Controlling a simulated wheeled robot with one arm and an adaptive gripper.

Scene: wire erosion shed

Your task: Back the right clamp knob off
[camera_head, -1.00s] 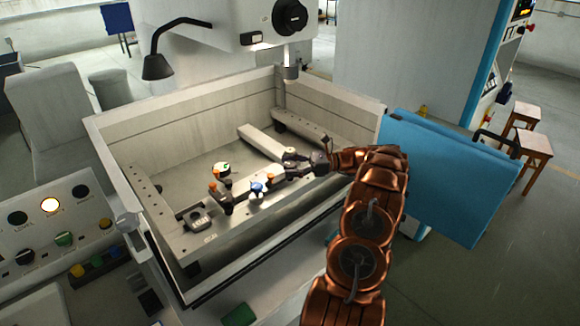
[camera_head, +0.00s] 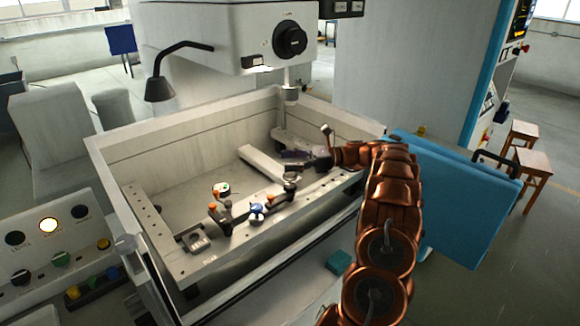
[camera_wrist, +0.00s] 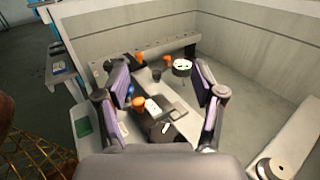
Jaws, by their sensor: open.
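A clamp fixture lies on a metal bar (camera_head: 300,203) in the wash tank. One orange knob (camera_head: 212,207) is on the left clamp and another orange knob (camera_head: 271,200) is on the right clamp. The nearer orange knob also shows in the wrist view (camera_wrist: 139,103), low between my fingers and apart from them. My gripper (camera_head: 292,155) is open and empty, above the tank to the right of the right clamp. Its purple-lined fingers spread wide in the wrist view (camera_wrist: 163,95).
A white-topped round part with an orange piece (camera_head: 221,189) stands behind the left clamp. Tank walls (camera_head: 185,128) surround the fixture. The machine head (camera_head: 235,40) and a lamp (camera_head: 160,88) hang above. A green block (camera_head: 338,262) lies outside the front wall.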

